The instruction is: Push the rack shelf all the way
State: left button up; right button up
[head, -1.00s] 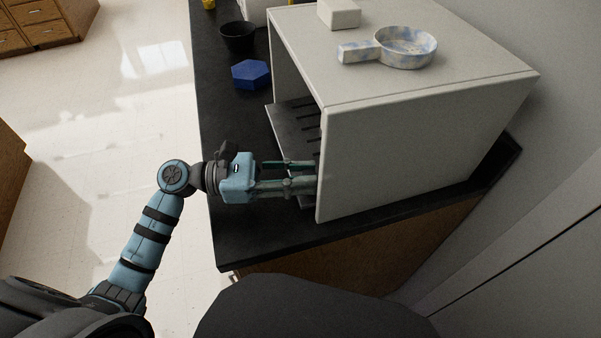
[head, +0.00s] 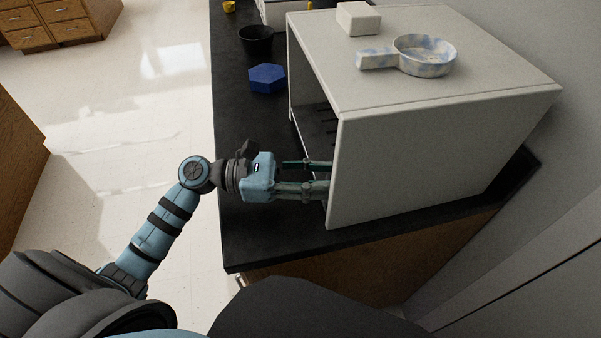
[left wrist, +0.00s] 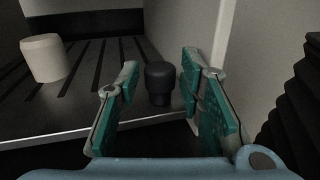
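The rack shelf (head: 312,118) is a dark slotted plate inside the pale box (head: 430,160), seen through its open left side. In the left wrist view the shelf (left wrist: 90,108) has a light front edge and carries a pale cylinder (left wrist: 44,58) at the left. A dark round knob (left wrist: 160,83) stands at the shelf's front edge. My left gripper (head: 326,177) reaches into the opening, its tips partly hidden by the box's near wall. In the wrist view its fingers (left wrist: 160,85) are open, one either side of the knob, with visible gaps. My right gripper is out of view.
A blue-speckled pan (head: 424,56) and a pale block (head: 358,18) sit on top of the box. A blue hexagonal piece (head: 267,78) and a black bowl (head: 256,40) stand on the dark counter (head: 240,225).

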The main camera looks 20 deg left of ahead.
pick_arm(q)
jog(key=v, duration=1.1)
jog(key=shift+w, duration=0.1)
jog(key=shift+f, duration=0.1)
